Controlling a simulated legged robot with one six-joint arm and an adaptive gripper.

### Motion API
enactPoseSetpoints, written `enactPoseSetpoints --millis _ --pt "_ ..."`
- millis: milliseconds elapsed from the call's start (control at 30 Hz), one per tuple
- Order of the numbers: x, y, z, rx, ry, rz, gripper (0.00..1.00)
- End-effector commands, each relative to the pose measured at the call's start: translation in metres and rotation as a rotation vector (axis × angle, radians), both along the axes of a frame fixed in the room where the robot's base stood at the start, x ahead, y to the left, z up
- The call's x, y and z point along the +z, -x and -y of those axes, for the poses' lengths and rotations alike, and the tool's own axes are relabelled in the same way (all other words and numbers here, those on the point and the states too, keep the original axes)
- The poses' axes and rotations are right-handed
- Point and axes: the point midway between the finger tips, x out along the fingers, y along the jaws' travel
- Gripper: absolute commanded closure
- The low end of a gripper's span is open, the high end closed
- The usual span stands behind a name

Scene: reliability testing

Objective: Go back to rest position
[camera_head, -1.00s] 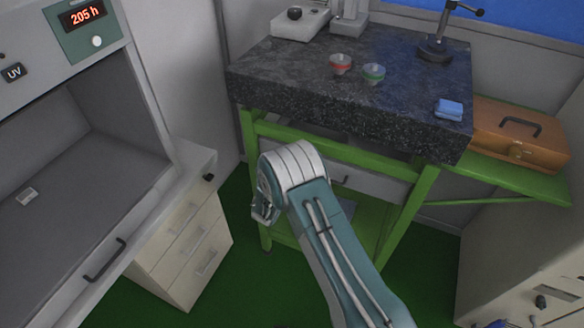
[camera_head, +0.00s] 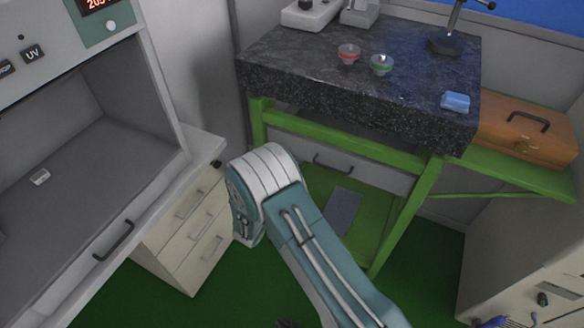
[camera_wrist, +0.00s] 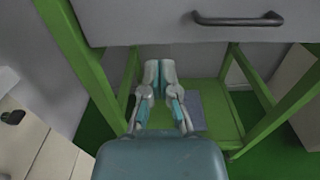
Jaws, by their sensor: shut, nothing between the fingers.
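My arm reaches up from the bottom of the head view, with its white-banded teal joint left of the green-framed bench (camera_head: 370,150). The fingers are hidden behind the arm there. In the wrist view my gripper (camera_wrist: 159,72) is shut, with its fingertips together and nothing between them. It points toward the space under the bench's grey drawer (camera_wrist: 180,25), above a green lower shelf (camera_wrist: 215,125). I cannot tell how far the fingertips are from the shelf or frame.
The dark stone benchtop (camera_head: 330,90) holds a red-rimmed dish (camera_head: 348,54), a green-rimmed dish (camera_head: 381,64) and a blue block (camera_head: 455,102). An orange case (camera_head: 525,135) is at right. A cabinet (camera_head: 85,170) and drawer unit (camera_head: 190,235) stand at left. Green floor is open between.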

Motion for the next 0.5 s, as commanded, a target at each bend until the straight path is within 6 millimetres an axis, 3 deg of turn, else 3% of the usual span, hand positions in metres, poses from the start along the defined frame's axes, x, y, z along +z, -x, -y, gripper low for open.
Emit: enactPoseSetpoints --millis 200,500 --pt "0.001 0.018 -0.006 0.0 -0.002 0.0 1.0" --pt "0.009 0.017 -0.001 -0.028 -0.018 0.003 1.0"
